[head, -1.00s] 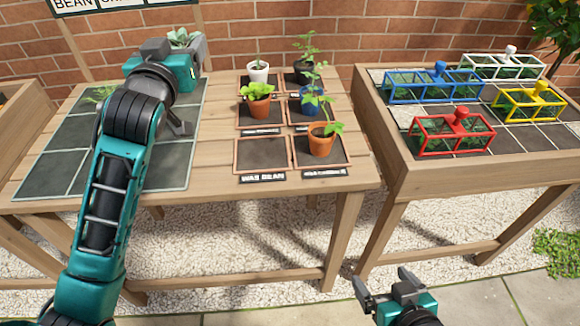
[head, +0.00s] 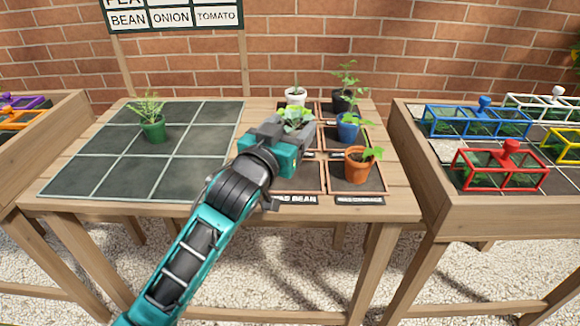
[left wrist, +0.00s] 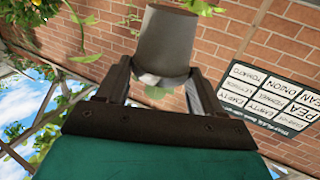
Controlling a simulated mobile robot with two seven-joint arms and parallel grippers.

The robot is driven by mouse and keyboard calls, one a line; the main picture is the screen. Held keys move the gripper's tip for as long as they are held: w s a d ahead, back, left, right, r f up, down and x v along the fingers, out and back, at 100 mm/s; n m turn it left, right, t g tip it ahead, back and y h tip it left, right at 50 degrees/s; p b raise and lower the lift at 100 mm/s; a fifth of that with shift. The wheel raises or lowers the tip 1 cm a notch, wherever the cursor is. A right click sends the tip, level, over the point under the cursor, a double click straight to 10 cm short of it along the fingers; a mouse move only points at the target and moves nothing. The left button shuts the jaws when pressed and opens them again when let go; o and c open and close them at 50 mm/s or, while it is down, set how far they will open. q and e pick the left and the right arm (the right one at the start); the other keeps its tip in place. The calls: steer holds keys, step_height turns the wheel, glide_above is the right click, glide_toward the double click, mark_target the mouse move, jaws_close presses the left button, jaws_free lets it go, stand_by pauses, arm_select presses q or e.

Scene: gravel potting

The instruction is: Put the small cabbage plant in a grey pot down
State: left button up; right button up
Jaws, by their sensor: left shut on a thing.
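My left gripper (head: 300,132) is shut on a grey pot (left wrist: 165,42), which shows between its fingers in the left wrist view. In the head view the gripper is over the labelled square trays on the middle table. Pale green leaves (head: 297,116) show just above it and look like the cabbage plant; the grey pot is mostly hidden there by the gripper. I cannot tell how high the pot is above the table. The front left tray (head: 312,178) is partly covered by my arm. My right gripper is out of view.
Around the gripper stand a white pot (head: 296,95), a dark pot (head: 341,103), a blue pot (head: 348,131) and an orange pot (head: 357,170) with plants. A green pot (head: 153,131) stands on the dark grid mat (head: 90,175). Coloured frames, including a red one (head: 500,168), are on the right table.

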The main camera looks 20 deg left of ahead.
arm_select(q)
step_height(320, 180, down, 7)
steer(key=shift+b, duration=1.05)
steer(key=shift+f, duration=0.1)
steer(key=o, duration=1.1)
steer(key=shift+s, duration=0.15)
steer(key=s+a+p, duration=0.1)
steer(key=s, duration=1)
steer(key=shift+s+a, duration=0.15)
steer(key=shift+s, duration=0.15)
